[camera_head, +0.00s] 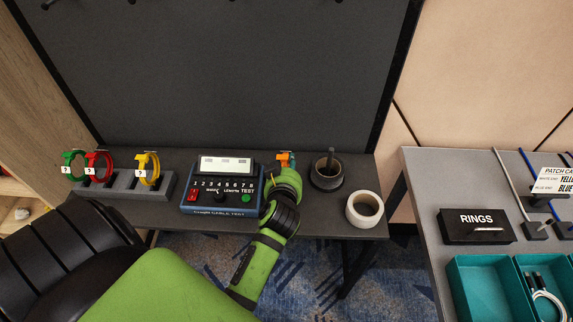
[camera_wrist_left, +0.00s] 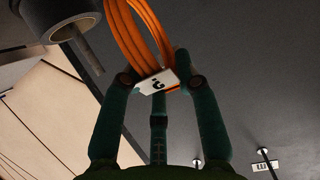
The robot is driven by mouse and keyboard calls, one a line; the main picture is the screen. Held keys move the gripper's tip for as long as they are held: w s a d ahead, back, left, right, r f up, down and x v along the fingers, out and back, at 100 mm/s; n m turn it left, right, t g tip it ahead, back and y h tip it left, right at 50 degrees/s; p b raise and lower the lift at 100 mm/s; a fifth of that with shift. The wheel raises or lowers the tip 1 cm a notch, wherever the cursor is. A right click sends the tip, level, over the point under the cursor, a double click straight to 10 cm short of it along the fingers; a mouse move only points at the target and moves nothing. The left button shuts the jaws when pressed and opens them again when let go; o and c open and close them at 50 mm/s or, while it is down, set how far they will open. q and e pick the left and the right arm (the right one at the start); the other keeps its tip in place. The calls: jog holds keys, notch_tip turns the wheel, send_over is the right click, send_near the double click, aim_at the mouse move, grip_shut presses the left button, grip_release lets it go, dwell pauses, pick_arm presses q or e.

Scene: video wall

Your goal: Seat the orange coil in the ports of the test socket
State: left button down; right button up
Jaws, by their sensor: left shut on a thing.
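My left gripper (camera_head: 285,166) is at the right side of the blue cable tester, seen from behind its green wrist. Only a small orange part of the coil (camera_head: 283,157) shows in the head view. The cable tester (camera_head: 222,209) has a white screen, numbered marks, a red switch and a green button. I cannot make out its socket ports. My right gripper is not in view.
A grey rack (camera_head: 119,194) at left holds green, red and yellow coils. A dark pot (camera_head: 326,181) and a white cup (camera_head: 364,209) stand just right of my left gripper. A grey panel rises behind. Another table with a RINGS block (camera_head: 476,229) and teal bins stands at right.

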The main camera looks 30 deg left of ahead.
pick_arm(q)
jog(key=shift+f, duration=0.45)
jog(key=shift+f+b, duration=0.15)
jog(key=shift+b, duration=0.25)
jog(key=shift+f, duration=0.25)
dwell(0.3)
jog(key=c, duration=0.8)
grip_release()
jog(key=shift+c, duration=0.2)
